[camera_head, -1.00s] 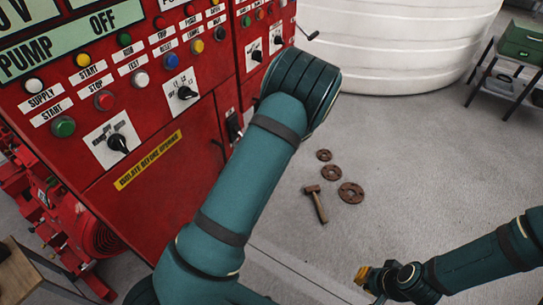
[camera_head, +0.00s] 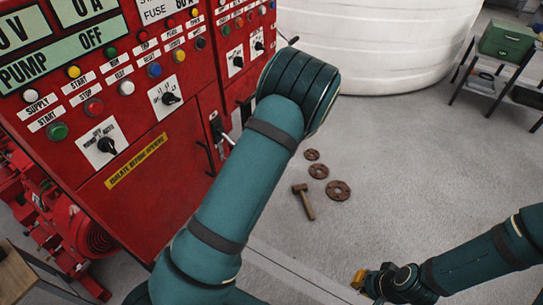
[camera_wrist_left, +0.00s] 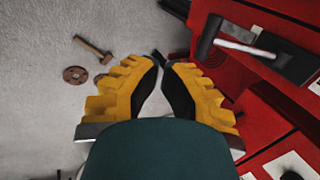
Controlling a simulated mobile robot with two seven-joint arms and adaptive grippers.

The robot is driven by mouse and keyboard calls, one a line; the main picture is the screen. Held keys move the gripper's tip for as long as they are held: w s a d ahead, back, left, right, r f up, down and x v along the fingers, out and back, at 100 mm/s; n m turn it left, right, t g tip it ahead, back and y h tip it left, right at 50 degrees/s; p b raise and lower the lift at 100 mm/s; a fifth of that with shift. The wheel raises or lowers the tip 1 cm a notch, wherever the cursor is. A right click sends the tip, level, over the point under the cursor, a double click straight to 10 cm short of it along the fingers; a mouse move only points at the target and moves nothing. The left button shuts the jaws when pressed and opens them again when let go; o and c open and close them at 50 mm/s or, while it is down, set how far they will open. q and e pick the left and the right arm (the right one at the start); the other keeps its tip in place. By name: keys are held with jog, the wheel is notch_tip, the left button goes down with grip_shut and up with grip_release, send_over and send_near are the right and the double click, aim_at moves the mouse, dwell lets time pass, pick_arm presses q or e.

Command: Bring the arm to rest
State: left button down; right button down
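My left arm (camera_head: 232,185) reaches up from the bottom of the head view, in front of the red pump cabinet (camera_head: 165,200). Its gripper is hidden there behind the arm. In the left wrist view the yellow fingers of my left gripper (camera_wrist_left: 161,64) lean together with their tips almost meeting, and no held object shows between them. My right gripper (camera_head: 360,279) is at the lower right of the head view, over the floor. Its yellow fingers are small and partly hidden by its wrist, so its opening is unclear.
A hammer (camera_head: 304,202) and rusty flanges (camera_head: 338,191) lie on the grey floor. A white tank (camera_head: 375,50) stands behind, and a stand with a green box (camera_head: 505,38) at upper right. A black-and-white lever (camera_wrist_left: 240,46) on the cabinet is near my left gripper.

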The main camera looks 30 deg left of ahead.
dwell(0.5)
pick_arm(q)
jog(key=s+d+f+h, duration=0.3)
jog(key=s+d+f, duration=0.1)
jog(key=s+f, duration=0.3)
jog(key=s+d+f+n+t+h, duration=0.1)
jog(key=s+d+h, duration=0.5)
jog(key=s+d, duration=0.7)
jog(key=s+n, duration=0.1)
jog(key=s, duration=0.3)
jog(key=shift+s+d+f, duration=0.2)
jog(key=shift+d+f, duration=0.1)
jog(key=shift+f, duration=0.05)
